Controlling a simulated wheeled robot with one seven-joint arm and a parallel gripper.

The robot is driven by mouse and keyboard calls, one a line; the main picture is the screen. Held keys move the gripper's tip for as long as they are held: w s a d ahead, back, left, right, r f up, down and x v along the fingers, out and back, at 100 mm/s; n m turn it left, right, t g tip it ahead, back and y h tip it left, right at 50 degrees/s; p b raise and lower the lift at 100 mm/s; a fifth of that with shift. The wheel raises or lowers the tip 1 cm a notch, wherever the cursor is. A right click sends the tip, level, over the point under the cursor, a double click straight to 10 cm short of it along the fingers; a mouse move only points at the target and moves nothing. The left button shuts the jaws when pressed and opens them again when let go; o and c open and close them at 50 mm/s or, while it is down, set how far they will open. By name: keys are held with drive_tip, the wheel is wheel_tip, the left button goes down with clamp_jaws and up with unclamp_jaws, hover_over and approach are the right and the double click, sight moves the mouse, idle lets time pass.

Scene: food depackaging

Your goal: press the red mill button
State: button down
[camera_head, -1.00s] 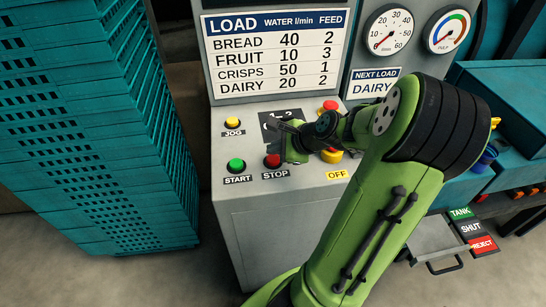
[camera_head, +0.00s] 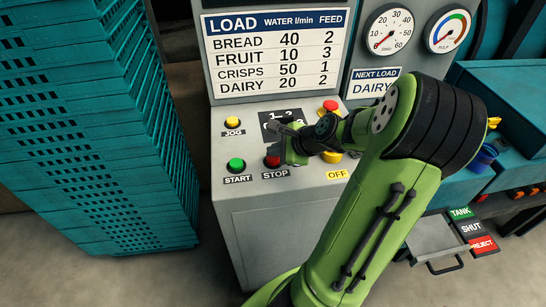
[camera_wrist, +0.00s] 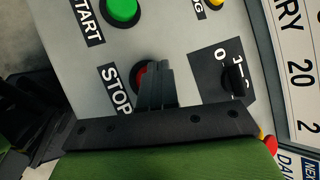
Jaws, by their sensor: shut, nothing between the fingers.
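The red button (camera_head: 270,162) above the STOP label sits at the front of the grey sloped panel, right of the green START button. In the wrist view the red button (camera_wrist: 138,76) shows beside and behind the dark fingers. My gripper (camera_wrist: 152,68) is shut and empty, its fingertips over the right part of the red button. I cannot tell whether they touch it. In the head view my gripper's green body and wrist hide part of the panel just right of the red button. Another red button (camera_head: 330,105) stands at the back right of the panel.
The green START button (camera_head: 236,165), yellow JOG button (camera_head: 232,122) and dark selector plate (camera_head: 280,118) are close around. A yellow OFF label (camera_head: 337,174) lies right of STOP. Teal stacked crates (camera_head: 110,130) stand left of the panel.

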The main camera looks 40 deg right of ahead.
sight(275, 160)
drive_tip(key=shift+f, duration=0.5)
idle(0.7)
drive_tip(key=shift+r+p, duration=0.9)
drive_tip(key=shift+r, duration=0.05)
wheel_tip(275, 160, up, 5)
drive_tip(key=p, duration=0.5)
drive_tip(key=shift+r+p, duration=0.15)
drive_tip(key=shift+p, duration=0.25)
drive_tip(key=shift+f, duration=0.2)
